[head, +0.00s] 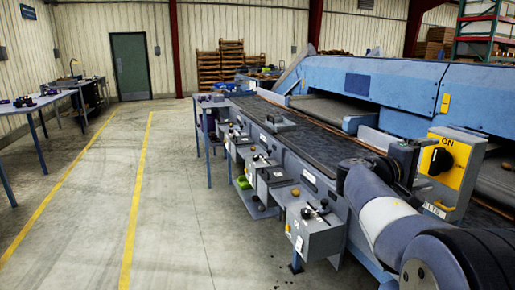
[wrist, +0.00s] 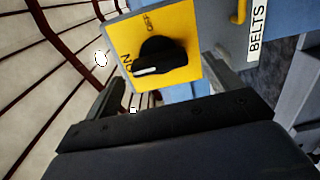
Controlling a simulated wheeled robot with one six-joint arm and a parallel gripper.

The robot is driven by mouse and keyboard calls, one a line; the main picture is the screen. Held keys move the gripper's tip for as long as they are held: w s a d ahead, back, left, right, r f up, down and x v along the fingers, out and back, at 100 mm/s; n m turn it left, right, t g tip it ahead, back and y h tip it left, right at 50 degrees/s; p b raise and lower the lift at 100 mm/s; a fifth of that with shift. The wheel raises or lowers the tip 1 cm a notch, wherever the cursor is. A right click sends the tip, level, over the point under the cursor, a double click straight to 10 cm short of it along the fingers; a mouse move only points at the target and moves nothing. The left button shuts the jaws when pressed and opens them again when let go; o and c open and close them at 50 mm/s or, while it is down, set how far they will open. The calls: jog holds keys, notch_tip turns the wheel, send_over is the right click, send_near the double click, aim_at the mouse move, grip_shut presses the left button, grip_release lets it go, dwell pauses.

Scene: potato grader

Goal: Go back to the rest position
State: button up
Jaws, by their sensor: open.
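My gripper (head: 405,158) is at the right of the head view, at the end of my arm. It is beside the yellow switch plate (head: 462,160) with a black rotary knob (head: 440,162). In the wrist view my gripper's dark jaws (wrist: 185,102) fill the lower part, open and with nothing seen between them. The knob (wrist: 155,58) shows just beyond the jaws, apart from them as far as I can tell. Its white mark lies toward the word ON on the yellow plate (wrist: 185,35).
The blue grading machine (head: 375,82) and its dark belt (head: 300,135) run along the right. Grey boxes with levers (head: 315,235) line its near side. Open concrete floor (head: 175,190) with yellow lines lies left. A table (head: 38,103) stands at far left.

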jog(key=shift+x, duration=0.85)
jog(key=shift+a, duration=0.1)
